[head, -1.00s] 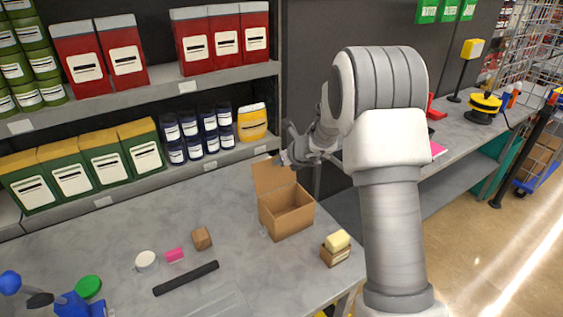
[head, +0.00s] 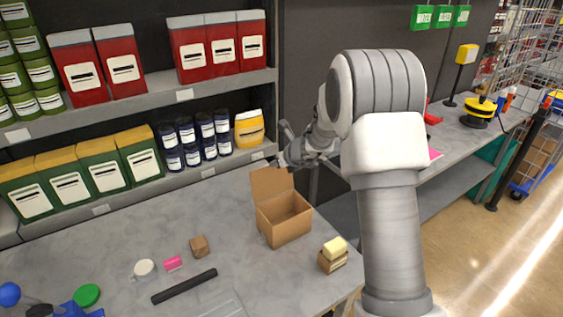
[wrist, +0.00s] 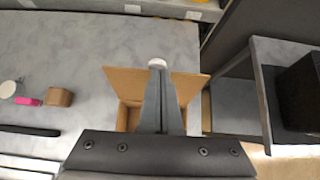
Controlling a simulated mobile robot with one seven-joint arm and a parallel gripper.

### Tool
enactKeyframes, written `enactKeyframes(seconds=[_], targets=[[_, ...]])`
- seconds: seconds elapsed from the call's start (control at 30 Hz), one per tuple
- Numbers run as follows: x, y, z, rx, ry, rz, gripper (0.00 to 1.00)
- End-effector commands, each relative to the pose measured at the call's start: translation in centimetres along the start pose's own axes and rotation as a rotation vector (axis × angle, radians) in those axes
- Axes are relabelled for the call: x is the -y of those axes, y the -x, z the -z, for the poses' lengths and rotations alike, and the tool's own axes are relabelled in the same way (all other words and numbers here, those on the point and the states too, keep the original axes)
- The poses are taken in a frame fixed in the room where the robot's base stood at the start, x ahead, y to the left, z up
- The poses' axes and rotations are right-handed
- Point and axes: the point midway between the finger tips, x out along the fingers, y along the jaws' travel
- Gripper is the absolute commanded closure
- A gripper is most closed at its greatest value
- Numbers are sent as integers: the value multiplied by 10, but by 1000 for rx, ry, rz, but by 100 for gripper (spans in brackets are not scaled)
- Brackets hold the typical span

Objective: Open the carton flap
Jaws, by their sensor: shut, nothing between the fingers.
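The carton (head: 286,222) is a brown cardboard box near the right edge of the table. Its flap (head: 269,181) stands up on the far side, and the box's inside shows. My gripper (head: 285,160) is just above and behind the flap's top edge, at its right part; I cannot tell whether they touch. In the wrist view my gripper (wrist: 157,66) is shut and empty. Its fingers cover the middle of the carton (wrist: 130,117) and part of the flap (wrist: 122,79).
A small brown box with a yellow block (head: 334,247) sits right of the carton. A brown cube (head: 199,246), a pink block (head: 172,264), a white mug (head: 144,268) and a black bar (head: 184,286) lie to the left. A stocked shelf (head: 180,178) stands behind.

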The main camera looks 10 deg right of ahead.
Motion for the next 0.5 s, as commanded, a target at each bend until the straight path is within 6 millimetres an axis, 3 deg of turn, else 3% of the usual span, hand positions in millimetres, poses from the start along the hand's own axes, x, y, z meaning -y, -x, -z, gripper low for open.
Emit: enactKeyframes(seconds=[0.17, 0.5], targets=[[1, 16, 0, 1, -2, 3, 100], [1, 82, 0, 3, 0, 3, 100]])
